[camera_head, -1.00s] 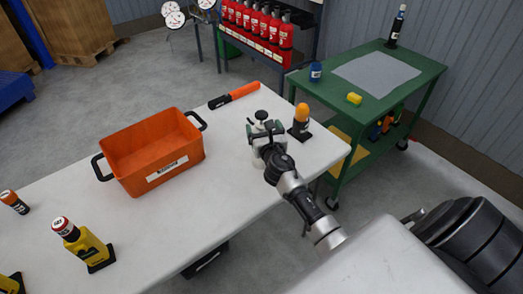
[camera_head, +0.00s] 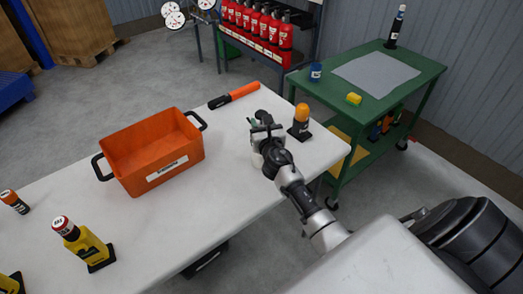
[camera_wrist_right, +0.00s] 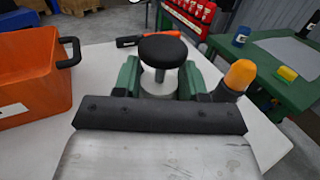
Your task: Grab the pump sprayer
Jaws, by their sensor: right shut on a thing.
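The pump sprayer (camera_wrist_right: 163,50) stands near the right end of the white table, with a round black knob on a pale neck. It also shows in the head view (camera_head: 256,142), where my right gripper covers much of it. My right gripper (camera_head: 263,131) reaches it from the front right and is shut on it. In the right wrist view, the gripper's jaws (camera_wrist_right: 158,82) sit on both sides of the pale neck, below the knob. The lower body is mostly hidden. My left gripper is not in view.
An orange-capped dark bottle (camera_head: 301,117) stands close right of the sprayer. An orange-and-black tool (camera_head: 234,95) lies behind, and an orange bin (camera_head: 150,155) stands left. A green cart (camera_head: 340,110) is beyond the table's right end.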

